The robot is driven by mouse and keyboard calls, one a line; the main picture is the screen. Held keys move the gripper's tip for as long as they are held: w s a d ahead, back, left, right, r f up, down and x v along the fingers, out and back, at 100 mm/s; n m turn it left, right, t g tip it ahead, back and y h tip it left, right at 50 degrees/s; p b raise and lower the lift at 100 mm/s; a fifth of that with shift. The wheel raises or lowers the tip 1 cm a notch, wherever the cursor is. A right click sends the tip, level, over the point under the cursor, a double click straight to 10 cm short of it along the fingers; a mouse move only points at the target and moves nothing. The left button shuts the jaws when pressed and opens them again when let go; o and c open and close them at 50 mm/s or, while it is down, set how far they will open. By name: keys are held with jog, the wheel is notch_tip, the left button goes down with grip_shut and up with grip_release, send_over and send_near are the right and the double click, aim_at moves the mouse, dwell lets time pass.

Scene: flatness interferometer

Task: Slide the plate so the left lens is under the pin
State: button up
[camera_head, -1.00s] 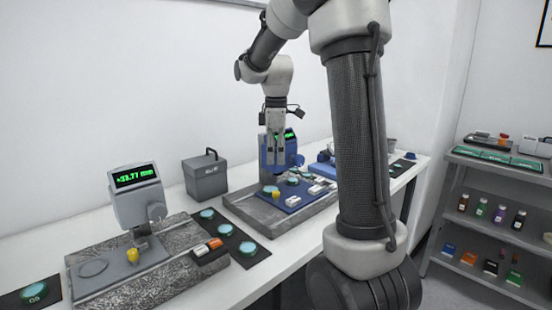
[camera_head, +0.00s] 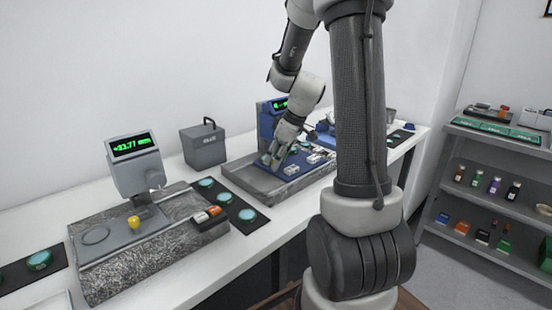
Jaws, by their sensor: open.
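The blue station (camera_head: 265,122) with a green display stands at the back of the bench. Its blue plate (camera_head: 291,171) lies on a grey stone base (camera_head: 241,179). My gripper (camera_head: 271,162) is low over the left part of this plate, tilted, with open jaws. I cannot tell whether its fingers touch the plate. The gripper and wrist hide the pin and the lens on the plate's left side.
A dark mat with teal discs (camera_head: 240,207) lies between the stations. A grey handled box (camera_head: 204,147) stands behind. Shelves are at right.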

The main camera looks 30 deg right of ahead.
aim_at(284, 167)
jog(key=shift+w+f, duration=0.1)
jog(key=shift+f, duration=0.15)
jog(key=shift+c, duration=0.5)
grip_shut()
jog(key=shift+w+d, duration=0.2)
jog(key=shift+d, duration=0.7)
jog(key=shift+w+d, duration=0.15)
jog(key=shift+d, duration=0.75)
jog(key=shift+r, duration=0.1)
jog(key=shift+o, duration=0.5)
grip_release()
jog(key=shift+d, duration=0.1)
